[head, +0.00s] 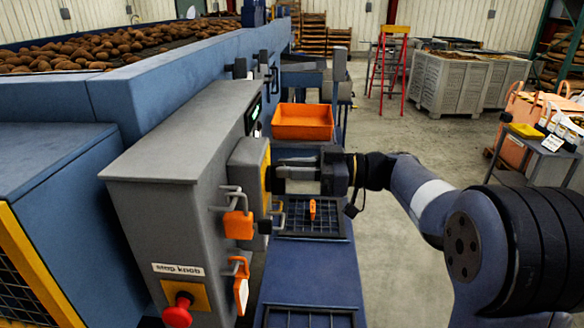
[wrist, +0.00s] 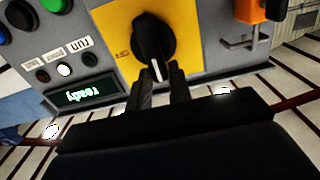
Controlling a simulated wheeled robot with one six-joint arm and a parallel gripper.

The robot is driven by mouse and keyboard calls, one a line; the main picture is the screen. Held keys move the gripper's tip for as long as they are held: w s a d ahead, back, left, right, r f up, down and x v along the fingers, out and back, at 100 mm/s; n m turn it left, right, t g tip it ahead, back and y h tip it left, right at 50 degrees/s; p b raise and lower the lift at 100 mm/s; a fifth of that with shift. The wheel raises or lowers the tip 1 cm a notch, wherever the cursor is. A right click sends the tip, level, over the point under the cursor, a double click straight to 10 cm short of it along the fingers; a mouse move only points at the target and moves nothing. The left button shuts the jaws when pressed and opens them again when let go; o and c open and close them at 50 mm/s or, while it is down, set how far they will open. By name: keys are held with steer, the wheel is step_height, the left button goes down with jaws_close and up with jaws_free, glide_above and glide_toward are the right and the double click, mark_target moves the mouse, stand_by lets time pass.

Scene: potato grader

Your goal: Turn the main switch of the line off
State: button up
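The main switch is a black rotary knob (wrist: 154,38) on a yellow plate (wrist: 112,22), with a white pointer mark at its end nearest my gripper. A small, upside-down label that looks like "OFF" is left of the knob in the wrist view. My gripper (wrist: 163,78) has its two black fingers apart, one on each side of the knob's marked end; I cannot tell whether they touch it. In the head view my gripper (head: 279,172) reaches left to the grey switch box (head: 247,165), seen edge-on; the knob is largely hidden there.
Orange padlocks on hasps (head: 238,224) and a red stop knob (head: 178,312) are on the cabinet (head: 160,220). A display reading "ready" (wrist: 88,95) and buttons are beside the switch. An orange bin (head: 302,122) stands behind my gripper.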

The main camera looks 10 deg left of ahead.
jaws_close()
steer(key=shift+w+m, duration=0.1)
steer(key=shift+m, duration=0.2)
steer(key=shift+w+a+f+m+p, duration=0.15)
steer(key=shift+w+f+m, duration=0.3)
steer(key=shift+m, duration=2.4)
steer(key=shift+w+d+f+m+p, duration=0.15)
steer(key=shift+w+f+m, duration=0.25)
steer(key=shift+m, duration=2.5)
steer(key=shift+w+a+f+m+p, duration=0.15)
steer(key=shift+w+f+m, duration=0.3)
steer(key=shift+m, duration=2.4)
steer(key=shift+o, duration=2.2)
jaws_free()
